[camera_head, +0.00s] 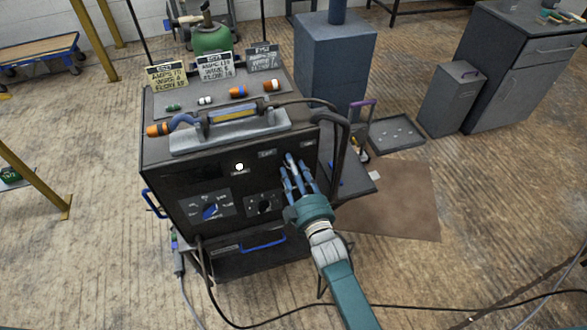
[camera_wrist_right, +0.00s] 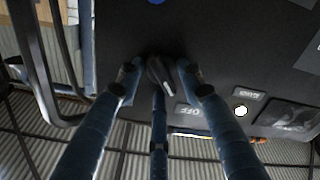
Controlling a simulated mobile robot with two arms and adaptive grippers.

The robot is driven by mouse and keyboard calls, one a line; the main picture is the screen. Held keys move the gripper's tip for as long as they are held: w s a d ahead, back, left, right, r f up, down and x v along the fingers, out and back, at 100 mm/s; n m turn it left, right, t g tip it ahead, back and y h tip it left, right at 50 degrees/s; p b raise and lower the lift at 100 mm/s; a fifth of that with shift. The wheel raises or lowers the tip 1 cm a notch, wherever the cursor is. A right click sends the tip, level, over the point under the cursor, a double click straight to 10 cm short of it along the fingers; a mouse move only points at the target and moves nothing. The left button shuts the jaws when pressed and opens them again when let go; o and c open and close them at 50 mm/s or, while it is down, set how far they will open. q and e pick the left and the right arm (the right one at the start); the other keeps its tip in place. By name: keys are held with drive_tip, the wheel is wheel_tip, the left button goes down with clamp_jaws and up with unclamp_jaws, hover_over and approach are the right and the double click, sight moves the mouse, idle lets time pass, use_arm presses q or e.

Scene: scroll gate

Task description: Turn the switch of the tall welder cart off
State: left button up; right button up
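The tall welder cart (camera_head: 185,168) stands in the middle of the head view, with its dark front panel facing me. Its switch (camera_wrist_right: 160,75) is a dark knob with a pale mark, seen in the right wrist view. An "OFF" label (camera_wrist_right: 187,111) is beside the knob. A small lamp (camera_head: 239,167) on the panel glows white. My right gripper (camera_head: 292,172) is at the panel's upper right. Its three fingers are spread around the knob, with a narrow gap on the left side; firm contact cannot be seen. My left gripper is out of view.
Two dials (camera_head: 210,208) (camera_head: 264,204) sit lower on the panel. A handle (camera_head: 230,125), plugs and tags (camera_head: 215,66) are on top. Dark cables loop beside the gripper and across the floor.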

drive_tip(key=v, duration=1.2)
idle(0.3)
